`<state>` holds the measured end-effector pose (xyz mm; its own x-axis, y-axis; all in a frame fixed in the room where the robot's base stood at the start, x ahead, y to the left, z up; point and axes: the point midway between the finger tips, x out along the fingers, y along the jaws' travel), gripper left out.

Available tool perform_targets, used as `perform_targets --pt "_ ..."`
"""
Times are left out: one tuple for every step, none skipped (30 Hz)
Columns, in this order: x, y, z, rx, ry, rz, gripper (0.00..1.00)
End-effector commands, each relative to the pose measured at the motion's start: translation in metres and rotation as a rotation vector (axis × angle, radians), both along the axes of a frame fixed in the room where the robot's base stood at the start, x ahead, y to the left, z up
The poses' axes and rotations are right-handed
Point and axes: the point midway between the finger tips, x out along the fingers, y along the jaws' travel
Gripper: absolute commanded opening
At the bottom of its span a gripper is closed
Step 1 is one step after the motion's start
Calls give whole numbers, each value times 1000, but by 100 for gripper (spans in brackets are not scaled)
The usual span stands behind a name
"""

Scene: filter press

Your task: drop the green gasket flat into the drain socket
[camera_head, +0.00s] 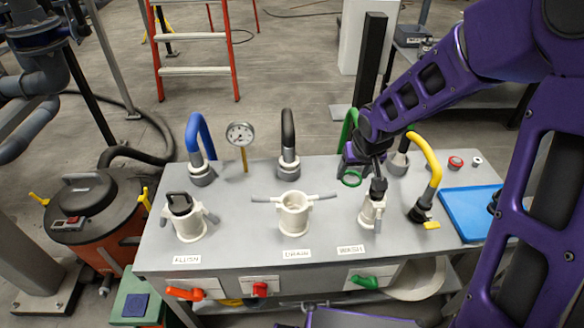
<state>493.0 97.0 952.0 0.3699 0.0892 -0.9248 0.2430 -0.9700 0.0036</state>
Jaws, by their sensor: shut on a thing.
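The drain socket (292,213) is a cream fitting in the middle of the grey bench, behind its DRAIN label. Its top is open and its two grey lever arms stick out to the sides.
Blue (198,140), black (288,140) and yellow (433,172) hoses rise from the bench. A blue mat (468,212) lies at the right.

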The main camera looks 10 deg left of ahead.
Motion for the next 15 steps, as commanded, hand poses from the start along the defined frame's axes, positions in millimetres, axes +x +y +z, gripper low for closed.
perform_targets --pt "-2 28 1 1 0 66 46" --pt "-3 41 1 1 1 100 46" --pt "-5 59 2 2 0 143 46" --pt "-7 71 2 1 0 173 46" --pt "-10 82 2 0 0 201 46" --pt "-12 95 2 1 0 233 46" --pt "-15 103 3 2 0 254 46" --pt "-16 110 3 2 0 271 46" --pt "-18 118 3 1 -1 291 46" --pt "-20 123 3 1 -1 302 46" --pt "-20 126 3 1 -2 311 46" --pt "-21 129 3 1 -2 319 46" --pt "-22 130 2 2 -1 323 46" --pt "-22 131 1 2 -1 325 46" --pt "-22 131 0 1 -2 326 46"
